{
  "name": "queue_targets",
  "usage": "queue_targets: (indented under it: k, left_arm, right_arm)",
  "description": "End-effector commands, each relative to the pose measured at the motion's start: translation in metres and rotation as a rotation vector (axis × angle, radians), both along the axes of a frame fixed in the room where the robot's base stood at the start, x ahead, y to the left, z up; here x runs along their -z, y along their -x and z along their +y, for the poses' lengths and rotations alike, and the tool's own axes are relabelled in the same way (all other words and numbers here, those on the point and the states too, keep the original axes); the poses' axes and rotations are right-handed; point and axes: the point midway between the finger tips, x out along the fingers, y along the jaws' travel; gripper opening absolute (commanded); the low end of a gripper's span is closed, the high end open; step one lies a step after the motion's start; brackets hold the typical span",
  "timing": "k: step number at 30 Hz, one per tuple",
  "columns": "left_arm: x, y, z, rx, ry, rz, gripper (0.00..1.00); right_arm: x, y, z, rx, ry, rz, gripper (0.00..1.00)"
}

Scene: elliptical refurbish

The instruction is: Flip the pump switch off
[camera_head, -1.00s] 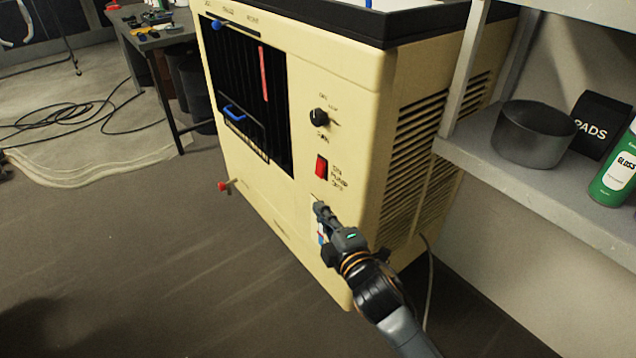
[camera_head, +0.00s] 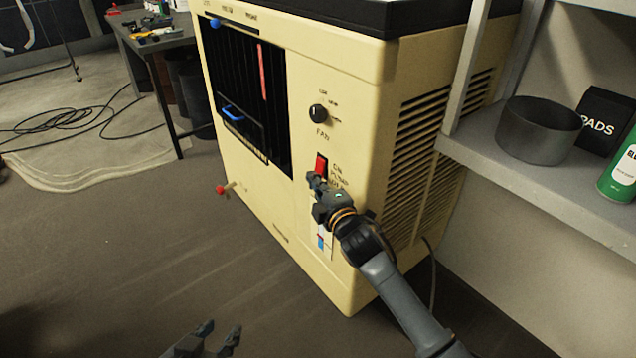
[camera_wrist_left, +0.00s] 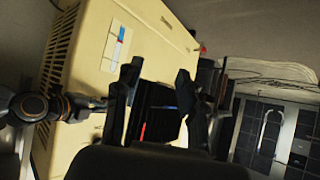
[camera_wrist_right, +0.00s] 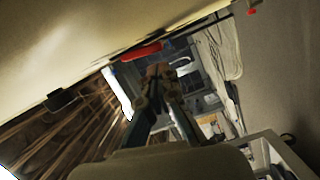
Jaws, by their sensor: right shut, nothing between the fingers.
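The red pump switch (camera_head: 321,165) is on the front panel of the cream cooler (camera_head: 350,260), beside its printed label and below the black fan knob (camera_head: 318,113). My right gripper (camera_head: 314,181) is shut and empty, with its tips at the lower end of the switch. I cannot tell whether they touch it. In the right wrist view the red switch (camera_wrist_right: 141,51) shows just beyond the shut fingertips (camera_wrist_right: 159,72). My left gripper (camera_head: 222,335) is low at the bottom edge of the head view. Its fingers are spread and empty in the left wrist view (camera_wrist_left: 158,80).
A grey shelf (camera_head: 545,185) with a dark round tin (camera_head: 537,130), a black pads box (camera_head: 603,122) and a green bottle (camera_head: 620,172) stands at the right. A red-handled tap (camera_head: 221,189) sticks out low on the cooler. The floor at left is mostly clear.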

Motion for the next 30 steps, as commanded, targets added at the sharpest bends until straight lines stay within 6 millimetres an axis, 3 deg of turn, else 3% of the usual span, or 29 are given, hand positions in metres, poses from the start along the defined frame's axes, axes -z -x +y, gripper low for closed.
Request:
queue_targets:
  k: [30]
  left_arm:
    - [-0.014, -0.013, -0.006, 0.007, 0.022, -0.094, 0.4]
  right_arm:
    - [0.005, -0.011, -0.016, 0.003, 0.092, -0.067, 0.0]
